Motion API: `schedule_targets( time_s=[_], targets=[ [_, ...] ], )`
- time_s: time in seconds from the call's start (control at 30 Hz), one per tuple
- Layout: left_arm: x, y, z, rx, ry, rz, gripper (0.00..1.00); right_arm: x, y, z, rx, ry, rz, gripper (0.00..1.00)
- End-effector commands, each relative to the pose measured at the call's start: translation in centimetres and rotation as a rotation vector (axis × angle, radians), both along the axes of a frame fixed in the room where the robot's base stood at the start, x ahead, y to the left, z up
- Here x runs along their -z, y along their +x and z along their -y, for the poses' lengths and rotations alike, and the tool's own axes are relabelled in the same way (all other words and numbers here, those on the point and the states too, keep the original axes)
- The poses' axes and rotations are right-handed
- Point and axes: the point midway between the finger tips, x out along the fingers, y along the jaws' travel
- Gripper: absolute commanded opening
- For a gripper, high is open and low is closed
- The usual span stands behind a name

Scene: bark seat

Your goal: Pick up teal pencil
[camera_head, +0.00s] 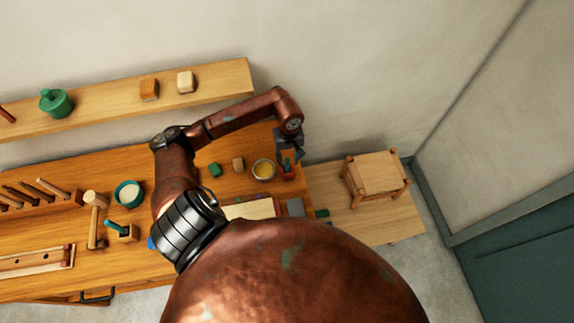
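My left gripper (289,157) points down at the right end of the wooden workbench, over a small red holder (288,174). A thin teal piece, possibly the teal pencil (287,163), stands upright at the holder, close to the fingers. The fingers partly hide it. I cannot tell whether they touch it or how far they are apart. My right gripper is not in view.
A bowl with yellow contents (263,170) stands just left of the holder. Green (215,170) and tan (238,164) blocks lie farther left. A small stool (376,175) stands on a lower board at right. My copper body hides the front centre.

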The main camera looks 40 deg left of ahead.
Motion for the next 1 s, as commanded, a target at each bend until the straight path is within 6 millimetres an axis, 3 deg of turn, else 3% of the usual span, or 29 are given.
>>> schedule_targets(
  time_s=[0.13,0.3,0.57,1.0],
  targets=[
    [2.1,-0.4,-0.2,-0.005,-0.004,-0.003,0.32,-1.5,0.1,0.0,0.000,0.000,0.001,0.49],
    [4.0,-0.3,-0.3,-0.004,-0.001,-0.001,0.32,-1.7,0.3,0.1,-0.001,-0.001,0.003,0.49],
    [4.3,-0.4,-0.5,-0.005,0.001,0.001,0.32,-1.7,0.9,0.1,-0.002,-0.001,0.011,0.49],
    [4.3,-0.3,-0.5,-0.005,0.000,0.001,0.02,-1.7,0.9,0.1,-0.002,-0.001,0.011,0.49]
  ],
)
